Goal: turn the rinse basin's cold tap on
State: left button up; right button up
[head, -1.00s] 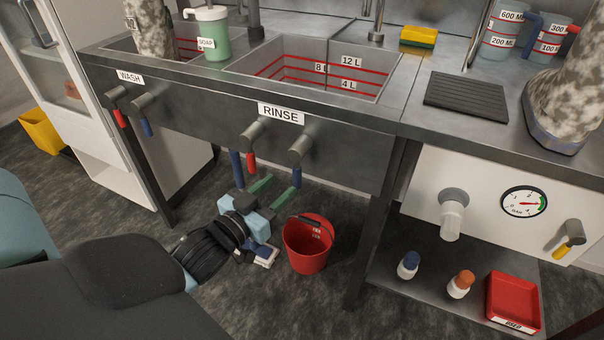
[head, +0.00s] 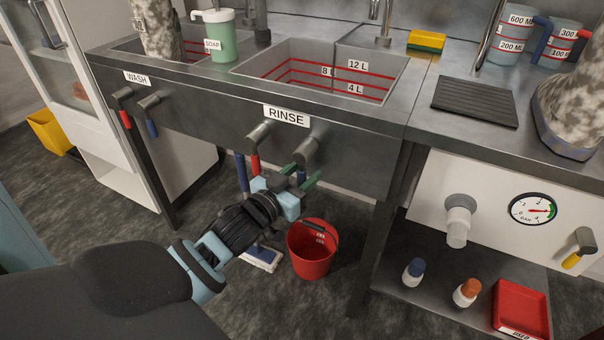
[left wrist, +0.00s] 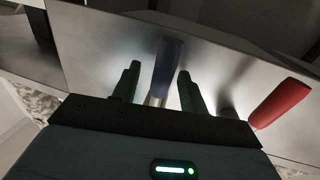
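The rinse basin (head: 262,67) is set in the steel bench, with a RINSE label on its front. Its cold tap has a blue lever (head: 301,177) that hangs down from a grey knob (head: 307,151). My left gripper (head: 300,177) is open just below that knob, with its green fingers on either side of the blue lever. In the left wrist view the blue lever (left wrist: 168,62) shows between the fingertips, and I cannot tell whether either finger touches it. The rinse basin's red lever (head: 255,164) hangs to the left. My right gripper is out of view.
The wash basin's red lever (head: 125,119) and blue lever (head: 151,128) are further left. A red bucket (head: 311,255) stands on the floor below the gripper, with a mop head (head: 262,258) beside it. A bench leg (head: 376,240) is to the right.

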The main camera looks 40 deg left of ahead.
pick_arm(q)
grip_shut()
